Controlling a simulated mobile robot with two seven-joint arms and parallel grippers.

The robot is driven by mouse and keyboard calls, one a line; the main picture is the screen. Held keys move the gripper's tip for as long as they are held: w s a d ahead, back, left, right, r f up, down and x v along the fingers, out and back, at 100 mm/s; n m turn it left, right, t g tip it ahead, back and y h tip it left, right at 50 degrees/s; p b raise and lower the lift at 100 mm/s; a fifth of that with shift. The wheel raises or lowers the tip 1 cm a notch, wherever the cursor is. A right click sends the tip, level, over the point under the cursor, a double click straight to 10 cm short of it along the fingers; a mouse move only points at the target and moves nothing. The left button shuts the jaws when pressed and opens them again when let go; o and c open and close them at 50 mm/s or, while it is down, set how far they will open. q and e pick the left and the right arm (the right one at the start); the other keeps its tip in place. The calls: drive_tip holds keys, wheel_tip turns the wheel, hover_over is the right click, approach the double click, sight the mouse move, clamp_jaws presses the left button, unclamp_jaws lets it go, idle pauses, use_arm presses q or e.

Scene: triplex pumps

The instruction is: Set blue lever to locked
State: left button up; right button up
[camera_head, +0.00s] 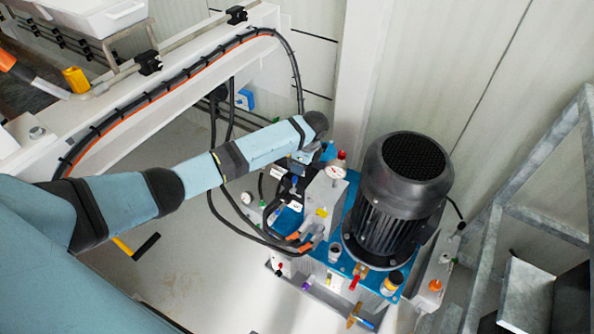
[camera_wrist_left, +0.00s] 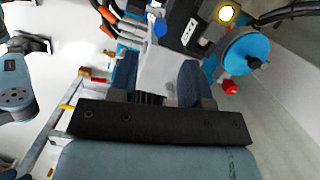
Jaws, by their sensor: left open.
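A small blue lever (camera_wrist_left: 160,27) shows at the top of the left wrist view, beside a dark block on the pump unit. It lies beyond the fingertips, near the middle of the picture's width. In the head view I cannot clearly pick it out among the hoses and my arm. My left gripper (camera_wrist_left: 157,72) is open, with its two dark blue fingers apart and a pale grey surface behind the gap. The fingers appear apart from the lever. In the head view the left gripper (camera_head: 292,166) is at the unit's upper left, partly hidden by its own wrist.
A black motor (camera_head: 403,190) stands on the blue base, right of a grey block with a gauge (camera_head: 335,172). Black hoses (camera_head: 238,228) loop left of the unit. A metal frame (camera_head: 490,250) is at right. A blue round cap (camera_wrist_left: 246,55) is right of the fingers.

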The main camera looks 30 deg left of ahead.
use_arm(q)
drive_tip(key=v, duration=0.5)
